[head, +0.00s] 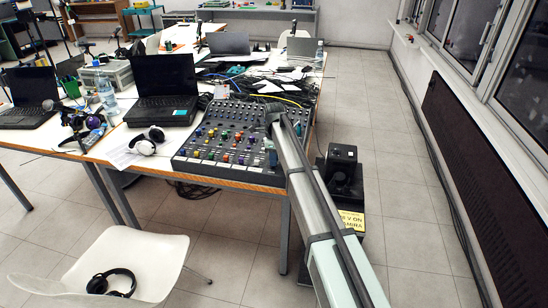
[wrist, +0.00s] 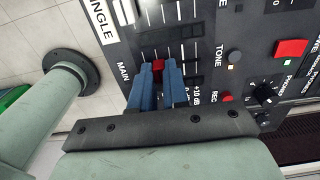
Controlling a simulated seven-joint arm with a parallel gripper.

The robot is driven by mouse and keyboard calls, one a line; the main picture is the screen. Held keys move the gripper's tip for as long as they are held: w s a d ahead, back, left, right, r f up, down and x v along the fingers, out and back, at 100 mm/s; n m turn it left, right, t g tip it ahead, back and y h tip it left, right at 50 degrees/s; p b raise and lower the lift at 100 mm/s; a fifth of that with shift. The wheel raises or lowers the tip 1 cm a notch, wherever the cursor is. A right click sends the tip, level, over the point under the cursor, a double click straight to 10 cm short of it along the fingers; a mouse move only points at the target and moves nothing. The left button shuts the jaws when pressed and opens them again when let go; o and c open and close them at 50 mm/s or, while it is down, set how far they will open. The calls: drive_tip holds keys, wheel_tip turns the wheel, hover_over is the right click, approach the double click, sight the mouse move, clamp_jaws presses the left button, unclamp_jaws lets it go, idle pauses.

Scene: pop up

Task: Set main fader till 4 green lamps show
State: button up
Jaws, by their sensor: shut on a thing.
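The mixing desk (head: 218,169) lies at the front right corner of the table, covered in coloured knobs. My arm reaches over its right side, and my gripper's fingertips cannot be made out in the head view. In the wrist view my gripper (wrist: 158,70) has two blue fingers closed on a red fader cap (wrist: 158,65), one on each side. The word MAIN is printed beside this fader, on the desk's panel (wrist: 205,50). Neighbouring slots run alongside it.
A red button (wrist: 291,47) and a black knob (wrist: 263,93) sit to the right of the fader. A black laptop (head: 165,85), headphones (head: 147,140) and a heap of cables (head: 270,82) are near the desk.

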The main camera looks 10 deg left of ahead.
drive_tip(key=shift+w, duration=0.1)
clamp_jaws()
drive_tip(key=shift+w, duration=1.7)
drive_tip(key=o, duration=0.8)
unclamp_jaws()
drive_tip(key=shift+r, duration=0.15)
